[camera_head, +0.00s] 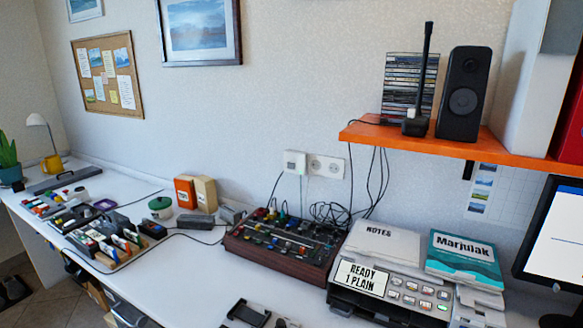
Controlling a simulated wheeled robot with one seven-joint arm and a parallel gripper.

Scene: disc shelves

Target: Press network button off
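No button with a readable network label shows. A black device with a tall upright antenna (424,70) stands on the orange shelf, with a small white block (411,113) low on its front; I cannot tell whether that block is a button. The printer (385,300) on the desk has a screen reading "READY 1 PLAIN" (361,277) and several small buttons (418,293), too small to read. A dark control box (285,245) left of the printer carries several coloured knobs and sliders. My gripper is not recognisable in view.
A black speaker (463,95) stands right of the antenna device, with a disc rack (408,85) behind. Notes and a teal book (463,258) lie on the printer. Cables hang below the shelf. A cut-off black object (245,315) lies at the front edge. White desk (190,285) is clear left of it.

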